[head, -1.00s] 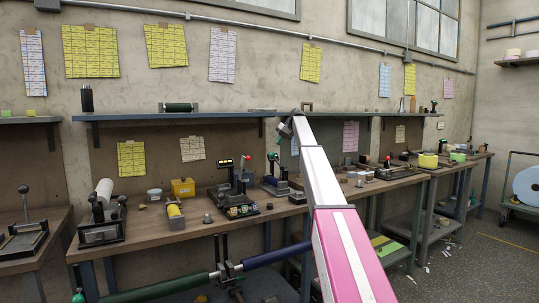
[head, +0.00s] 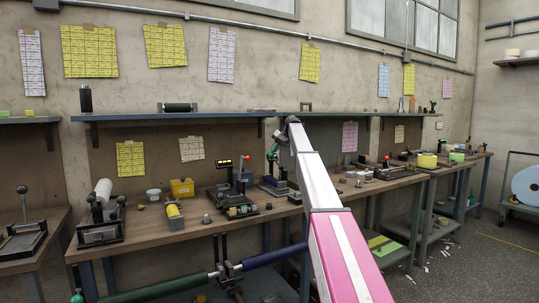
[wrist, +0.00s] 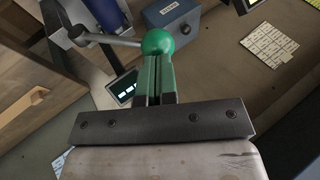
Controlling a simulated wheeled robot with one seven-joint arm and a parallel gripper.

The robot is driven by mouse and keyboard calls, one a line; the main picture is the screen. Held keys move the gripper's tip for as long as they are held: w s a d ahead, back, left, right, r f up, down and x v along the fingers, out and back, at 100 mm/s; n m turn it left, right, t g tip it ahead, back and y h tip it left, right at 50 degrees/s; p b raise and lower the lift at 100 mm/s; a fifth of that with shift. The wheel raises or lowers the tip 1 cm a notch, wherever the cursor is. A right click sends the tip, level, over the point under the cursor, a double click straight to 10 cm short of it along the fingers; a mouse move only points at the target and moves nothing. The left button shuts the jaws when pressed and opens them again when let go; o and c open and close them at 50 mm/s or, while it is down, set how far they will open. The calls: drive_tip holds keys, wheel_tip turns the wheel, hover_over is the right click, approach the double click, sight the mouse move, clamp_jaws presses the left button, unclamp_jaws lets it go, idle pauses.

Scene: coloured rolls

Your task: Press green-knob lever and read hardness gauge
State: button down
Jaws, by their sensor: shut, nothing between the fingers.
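The green ball knob (wrist: 158,42) is right at my fingertips in the wrist view. Its metal lever rod (wrist: 115,40) runs left from it. My gripper (wrist: 157,62) is shut with its green-padded fingers together and nothing between them. The fingertips overlap the knob's lower edge; I cannot tell if they touch it. A small dark display with white marks (wrist: 122,89) shows left of the fingers, too small to read. In the head view my gripper (head: 272,156) is over a blue-based device (head: 273,187) on the bench; the knob is not clear there.
A blue labelled box (wrist: 172,22) is just beyond the knob. A black machine with a red knob (head: 235,190) stands left of the device on the wooden bench (head: 150,235). A wall shelf (head: 190,115) runs above. A yellow box (head: 182,188) is farther left.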

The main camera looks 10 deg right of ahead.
drive_tip(key=s+a+f, duration=0.1)
drive_tip(key=a+f, duration=0.2)
drive_tip(key=f, duration=0.3)
drive_tip(key=shift+s+a+f, duration=0.3)
drive_tip(key=shift+a+f, duration=0.05)
drive_tip(key=shift+f, duration=0.05)
idle(1.2)
drive_tip(key=w+d+r, duration=0.1)
drive_tip(key=d+r, duration=0.2)
drive_tip(key=r, duration=0.4)
drive_tip(key=shift+w+d, duration=0.3)
drive_tip(key=shift+d, duration=0.05)
idle(0.5)
idle(0.3)
wheel_tip(320, 180, up, 6)
drive_tip(key=w+d, duration=0.1)
drive_tip(key=d, duration=0.1)
drive_tip(key=shift+d, duration=0.15)
idle(0.4)
drive_tip(key=shift+r, duration=0.1)
